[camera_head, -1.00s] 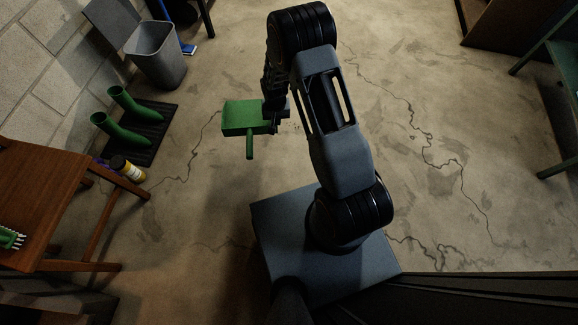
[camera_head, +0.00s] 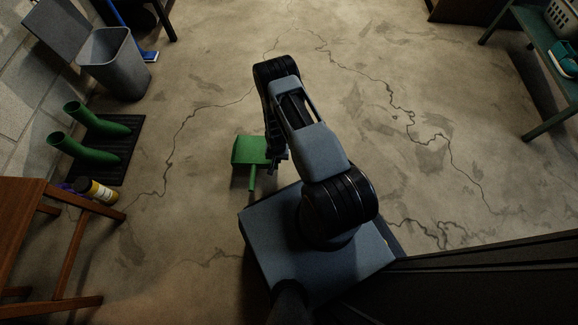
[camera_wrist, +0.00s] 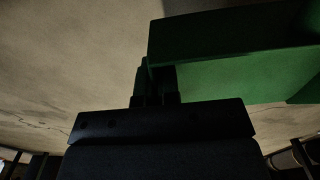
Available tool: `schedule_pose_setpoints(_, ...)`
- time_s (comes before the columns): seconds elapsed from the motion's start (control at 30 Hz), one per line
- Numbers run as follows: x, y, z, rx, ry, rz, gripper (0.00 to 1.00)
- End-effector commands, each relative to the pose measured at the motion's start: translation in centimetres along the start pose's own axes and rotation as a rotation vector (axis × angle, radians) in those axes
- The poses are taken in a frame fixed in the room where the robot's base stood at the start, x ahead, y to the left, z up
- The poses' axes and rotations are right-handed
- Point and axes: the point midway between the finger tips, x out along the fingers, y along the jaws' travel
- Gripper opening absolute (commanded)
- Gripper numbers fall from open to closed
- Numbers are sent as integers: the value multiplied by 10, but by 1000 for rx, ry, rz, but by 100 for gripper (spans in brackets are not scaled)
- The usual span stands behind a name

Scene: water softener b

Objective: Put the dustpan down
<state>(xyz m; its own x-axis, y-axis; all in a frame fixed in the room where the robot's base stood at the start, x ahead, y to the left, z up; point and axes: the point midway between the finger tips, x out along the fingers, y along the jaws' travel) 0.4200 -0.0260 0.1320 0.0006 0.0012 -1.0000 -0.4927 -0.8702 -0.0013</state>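The green dustpan (camera_head: 249,151) is in front of my base in the head view, beside my gripper (camera_head: 274,157). Its short handle points toward the bottom of the picture. In the wrist view the dustpan (camera_wrist: 235,55) fills the upper right, and my gripper (camera_wrist: 157,80) meets its left edge, with the fingers close together on it. The gripper looks shut on the dustpan. The concrete floor lies under it; I cannot tell whether the dustpan touches the floor.
A green bench (camera_head: 548,50) stands at the upper right. The floor between is open.

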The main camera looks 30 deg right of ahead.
Motion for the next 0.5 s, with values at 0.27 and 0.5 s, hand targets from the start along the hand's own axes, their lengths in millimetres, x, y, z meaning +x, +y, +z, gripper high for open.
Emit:
schedule_pose_setpoints(0.27,45,40,-9,1,0,0,0)
schedule_pose_setpoints(0.5,55,50,-13,-1,1,0,0)
